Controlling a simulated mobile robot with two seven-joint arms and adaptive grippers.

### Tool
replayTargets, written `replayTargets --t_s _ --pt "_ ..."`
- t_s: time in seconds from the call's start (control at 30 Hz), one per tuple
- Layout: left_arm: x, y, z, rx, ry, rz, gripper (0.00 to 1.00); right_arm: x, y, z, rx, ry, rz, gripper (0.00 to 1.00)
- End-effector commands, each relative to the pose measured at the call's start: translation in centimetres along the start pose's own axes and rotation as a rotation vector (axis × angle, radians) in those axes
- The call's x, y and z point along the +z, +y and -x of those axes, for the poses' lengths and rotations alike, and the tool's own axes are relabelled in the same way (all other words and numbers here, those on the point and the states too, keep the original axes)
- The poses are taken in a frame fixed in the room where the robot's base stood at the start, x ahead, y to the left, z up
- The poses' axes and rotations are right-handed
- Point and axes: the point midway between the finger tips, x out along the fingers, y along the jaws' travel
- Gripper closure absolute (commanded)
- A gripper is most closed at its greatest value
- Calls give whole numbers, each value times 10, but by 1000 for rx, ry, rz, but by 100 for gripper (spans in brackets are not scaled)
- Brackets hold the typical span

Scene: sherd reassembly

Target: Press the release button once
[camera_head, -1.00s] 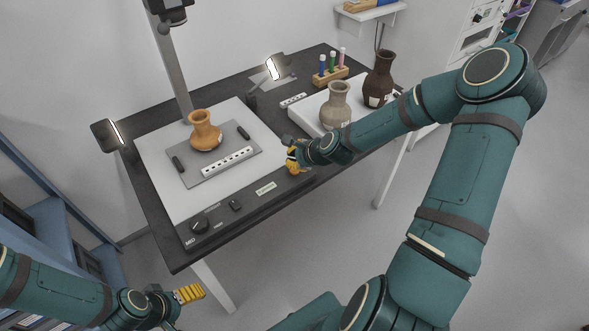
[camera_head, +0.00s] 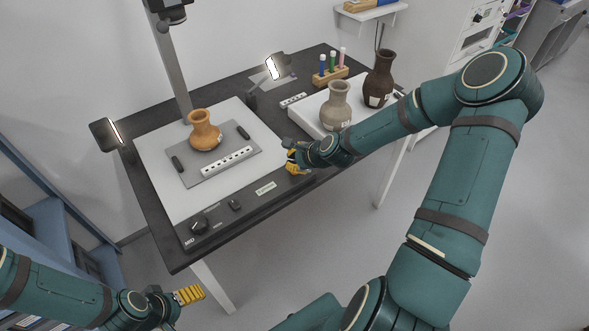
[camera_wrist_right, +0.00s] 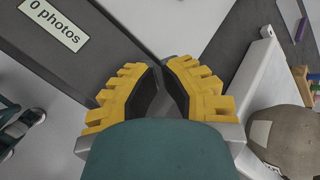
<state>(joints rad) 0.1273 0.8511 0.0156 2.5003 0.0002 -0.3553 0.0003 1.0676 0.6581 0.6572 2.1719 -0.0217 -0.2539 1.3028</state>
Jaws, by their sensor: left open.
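The release button itself cannot be made out; the right end of the stand's front panel (camera_head: 222,218) is partly hidden by my right gripper. My right gripper (camera_head: 292,168) is low over that end, pointing down, with nothing seen in it. In the right wrist view its yellow-backed fingers (camera_wrist_right: 162,72) lie nearly together at the tips, beside the panel's edge. I cannot tell whether they touch the panel. A label reading "0 photos" (camera_wrist_right: 53,24) is on the panel at the upper left there. My left gripper (camera_head: 190,294) is open and empty, away from the table at lower left.
The panel also carries a knob (camera_head: 199,226) and a small dark switch (camera_head: 235,205). An orange vase (camera_head: 204,131) stands on a grey board behind. A grey-beige vase (camera_head: 336,106) and a dark brown vase (camera_head: 379,80) stand close to my right forearm. Two lamps flank the stand.

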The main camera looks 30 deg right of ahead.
Motion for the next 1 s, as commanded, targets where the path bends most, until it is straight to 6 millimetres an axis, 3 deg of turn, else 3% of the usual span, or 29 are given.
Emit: replayTargets --t_s 0.73,1.0 --pt "0 -1 -3 0 0 0 21 -3 2 -3 0 1 0 100" --pt "-1 3 7 0 0 0 21 3 -3 4 0 1 0 100"
